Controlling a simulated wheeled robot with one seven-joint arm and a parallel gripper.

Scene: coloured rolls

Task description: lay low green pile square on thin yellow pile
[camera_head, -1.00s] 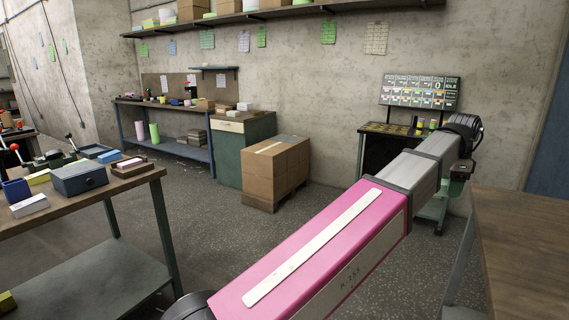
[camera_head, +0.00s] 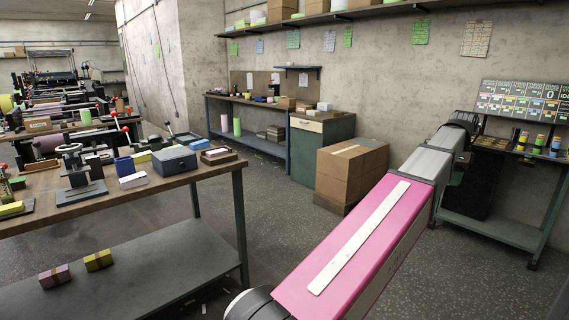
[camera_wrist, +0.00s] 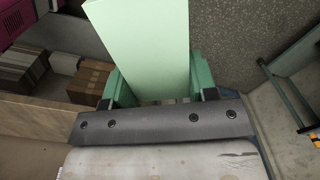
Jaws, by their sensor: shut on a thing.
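My gripper (camera_wrist: 160,88) is shut on a pale green block-like pile (camera_wrist: 145,40) in the wrist view, with a finger on each side of it. The pile's far end runs out of the top of that view. In the head view my own pink and grey arm reaches to the right, and the held pile cannot be made out. A small yellow pile with a band (camera_head: 98,260) lies on the lower shelf of the left workbench. Other yellow pieces lie on the bench top, one at its left end (camera_head: 12,209). I cannot tell which is the thin yellow pile.
The left workbench (camera_head: 215,170) carries a grey-blue box (camera_head: 174,160) and several tools. A banded pink pile (camera_head: 54,276) lies on its lower shelf. Cardboard boxes (camera_head: 350,172) stand by the wall. A wheeled stand (camera_head: 500,230) is at right. Floor between is clear.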

